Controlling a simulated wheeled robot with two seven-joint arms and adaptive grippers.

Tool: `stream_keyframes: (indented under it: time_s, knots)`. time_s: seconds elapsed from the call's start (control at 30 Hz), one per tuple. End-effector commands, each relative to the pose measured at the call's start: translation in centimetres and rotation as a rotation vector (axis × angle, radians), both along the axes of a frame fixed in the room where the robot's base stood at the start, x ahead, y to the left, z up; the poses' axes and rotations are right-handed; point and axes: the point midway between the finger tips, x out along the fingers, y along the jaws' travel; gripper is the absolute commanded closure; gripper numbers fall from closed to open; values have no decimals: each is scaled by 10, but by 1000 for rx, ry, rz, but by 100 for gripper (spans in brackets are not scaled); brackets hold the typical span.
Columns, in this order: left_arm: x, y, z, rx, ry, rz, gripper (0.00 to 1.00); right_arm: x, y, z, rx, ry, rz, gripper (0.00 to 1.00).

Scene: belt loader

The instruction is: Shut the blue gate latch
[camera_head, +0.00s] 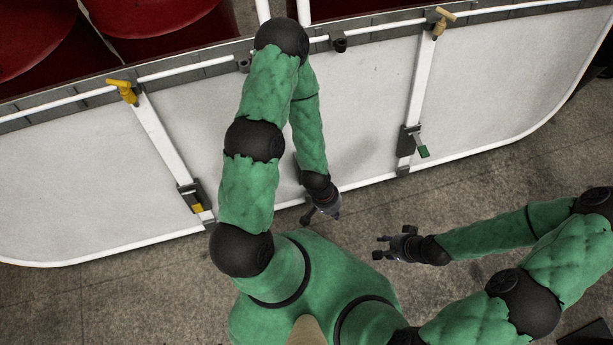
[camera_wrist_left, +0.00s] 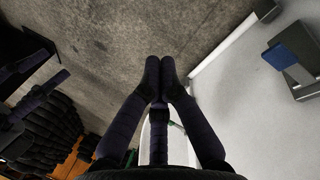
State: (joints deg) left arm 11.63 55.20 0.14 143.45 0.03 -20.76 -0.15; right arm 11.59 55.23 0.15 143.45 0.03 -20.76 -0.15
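The blue latch (camera_wrist_left: 293,45), a blue handle on a dark grey bracket, is on the white panel at the upper right of the left wrist view. I cannot make it out in the head view, where my left arm covers part of the panel. My left gripper (camera_wrist_left: 160,62) has its fingertips together with nothing seen between them, apart from the blue latch. In the head view the left gripper (camera_head: 320,215) hangs just in front of the panel's lower edge. My right gripper (camera_head: 379,247) is open and empty over the floor, right of the left one.
The white gate panel (camera_head: 60,185) spans the view. A yellow latch (camera_head: 196,207) is on its left strut and a green latch (camera_head: 421,149) on its right strut. Yellow handles (camera_head: 124,91) sit along the top rail. Red drums (camera_head: 30,35) stand behind. The grey floor (camera_head: 470,205) in front is clear.

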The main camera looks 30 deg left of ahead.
Motion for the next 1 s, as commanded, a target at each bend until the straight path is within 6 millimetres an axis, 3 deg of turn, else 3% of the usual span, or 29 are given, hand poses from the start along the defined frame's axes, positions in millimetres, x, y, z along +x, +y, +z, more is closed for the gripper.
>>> stream_keyframes:
  time_s: [0.2,0.33,0.47,0.7,1.0]
  knots:
    - [1,0,0,1,-1,3,100,1,0,1,0,-2,-2,60]
    - [13,7,2,25,-4,42,100,0,0,14,0,-1,-1,60]
    - [41,27,4,83,-8,139,100,0,0,43,0,-1,0,60]
    - [89,79,2,226,14,387,100,1,0,108,0,-2,-1,60]
    - [110,126,-3,336,69,614,100,0,0,158,0,-1,0,60]
